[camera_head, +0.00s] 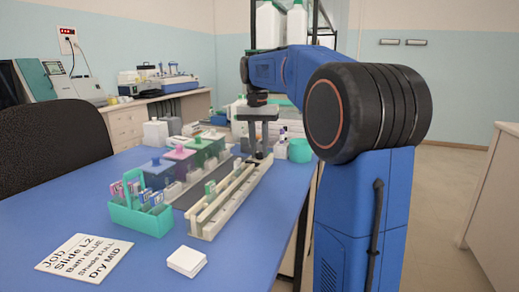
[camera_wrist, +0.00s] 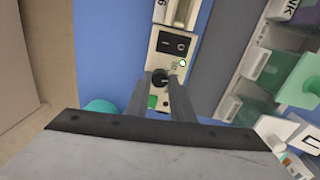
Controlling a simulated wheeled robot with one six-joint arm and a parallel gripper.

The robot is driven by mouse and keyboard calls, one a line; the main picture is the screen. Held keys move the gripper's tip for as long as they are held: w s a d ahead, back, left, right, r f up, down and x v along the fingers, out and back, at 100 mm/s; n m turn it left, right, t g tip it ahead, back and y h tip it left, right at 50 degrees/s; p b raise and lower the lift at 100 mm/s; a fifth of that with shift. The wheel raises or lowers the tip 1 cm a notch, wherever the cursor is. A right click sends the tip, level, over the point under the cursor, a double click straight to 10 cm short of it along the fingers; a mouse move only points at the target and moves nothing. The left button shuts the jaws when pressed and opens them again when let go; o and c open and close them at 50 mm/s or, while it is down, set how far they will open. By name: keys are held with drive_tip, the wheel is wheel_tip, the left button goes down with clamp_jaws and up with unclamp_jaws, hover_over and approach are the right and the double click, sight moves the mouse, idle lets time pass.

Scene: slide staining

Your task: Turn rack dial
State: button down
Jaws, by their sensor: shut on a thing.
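The rack (camera_head: 228,204) is a long cream rail unit on the blue table, with a green-labelled slide (camera_head: 210,190) standing in it near its front end. Its dial (camera_wrist: 161,78) is a small black knob on the end panel, seen in the wrist view. My gripper (camera_wrist: 161,80) points down at that panel with its two grey fingers on either side of the dial, shut on it.
Lidded staining jars (camera_head: 180,155) stand left of the rack. A teal slide basket (camera_head: 150,215), a written card (camera_head: 84,258) and a white stack (camera_head: 187,260) lie nearer. A teal cup (camera_head: 300,150) stands right of my gripper.

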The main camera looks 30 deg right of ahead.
sight(257, 153)
drive_tip(key=n, duration=0.7)
idle(0.5)
drive_tip(key=c, duration=1.5)
unclamp_jaws()
drive_tip(key=shift+c, duration=0.2)
wheel_tip(257, 153, up, 17)
drive_tip(key=shift+a+r, duration=0.2)
drive_tip(key=shift+a, duration=0.25)
